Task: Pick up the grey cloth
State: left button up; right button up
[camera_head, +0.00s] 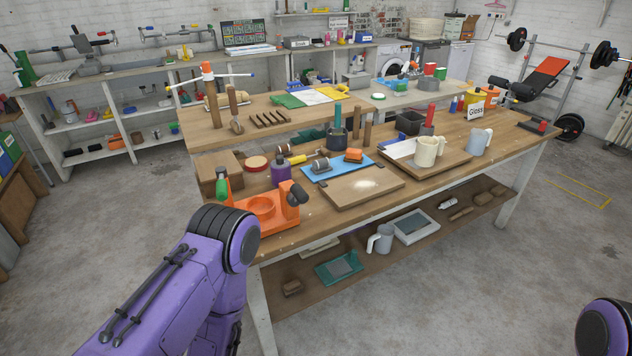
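I cannot make out a grey cloth for certain. On the table's lower shelf (385,275), a teal flat item (322,269) has a grey patch (341,266) in its middle, too small to identify. Farther right on that shelf lies a pale flat item with a grey panel (416,226), also unclear. My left arm comes in from the lower left, in front of the table's near left end; its gripper is out of view. Only a rounded part of my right arm shows at the lower right corner; its gripper is also out of view.
The wooden table (300,235) holds an orange fixture (265,208), a wooden board (360,187), a cream mug (426,152) and several tools. A grey mug (380,239) is on the lower shelf. Concrete floor (480,290) is clear to the right. A weight bench (545,77) stands behind.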

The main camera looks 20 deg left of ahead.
aim_at(322, 165)
jog(key=u, duration=0.55)
jog(key=i, duration=1.1)
jog(key=u, duration=0.05)
